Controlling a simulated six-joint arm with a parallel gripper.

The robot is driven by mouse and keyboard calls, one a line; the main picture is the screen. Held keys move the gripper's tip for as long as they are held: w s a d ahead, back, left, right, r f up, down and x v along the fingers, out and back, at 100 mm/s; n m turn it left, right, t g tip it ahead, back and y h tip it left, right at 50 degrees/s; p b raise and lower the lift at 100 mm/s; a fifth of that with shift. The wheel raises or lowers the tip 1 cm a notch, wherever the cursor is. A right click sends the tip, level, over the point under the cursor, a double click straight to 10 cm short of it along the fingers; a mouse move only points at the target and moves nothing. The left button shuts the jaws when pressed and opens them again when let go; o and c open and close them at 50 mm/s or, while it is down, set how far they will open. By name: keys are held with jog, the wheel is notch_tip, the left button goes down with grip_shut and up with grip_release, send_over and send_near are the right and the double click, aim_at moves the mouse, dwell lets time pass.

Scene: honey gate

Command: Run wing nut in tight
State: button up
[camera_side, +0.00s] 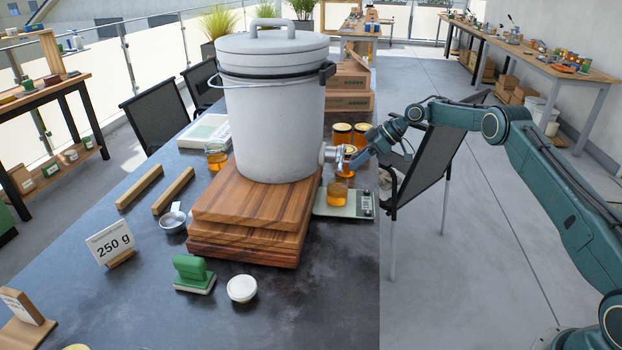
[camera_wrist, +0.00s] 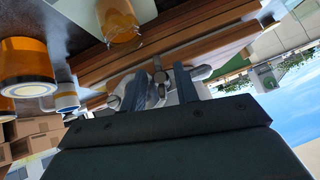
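A big grey lidded bucket (camera_side: 270,110) stands on stacked wooden boards (camera_side: 250,215). A metal honey gate (camera_side: 328,154) sticks out low on its right side, above a jar of honey (camera_side: 337,193) on a scale (camera_side: 360,205). My gripper (camera_side: 352,160) is right at the gate. In the wrist view its two blue-grey fingers (camera_wrist: 160,88) stand apart, with grey metal parts between and beside them. A small round-ended metal piece, perhaps the wing nut (camera_wrist: 160,76), shows between the fingers. I cannot make out its wings clearly, or any contact with the fingers.
Several filled honey jars (camera_side: 342,134) stand behind the gate, close to my wrist. A chair (camera_side: 425,165) is beside the table under my arm. A green stamp (camera_side: 192,273) and white lid (camera_side: 241,288) lie in front of the boards.

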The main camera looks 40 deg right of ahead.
jog(key=shift+r, duration=0.15)
jog(key=v, duration=1.2)
dwell(0.3)
jog(key=c, duration=0.5)
jog(key=shift+f, duration=0.25)
grip_shut()
notch_tip(320, 180, down, 11)
jog(key=s+d+m+t, duration=0.1)
jog(key=m+t, duration=0.9)
jog(key=m, duration=1.3)
jog(key=shift+s+d, duration=0.4)
jog(key=shift+s, duration=0.15)
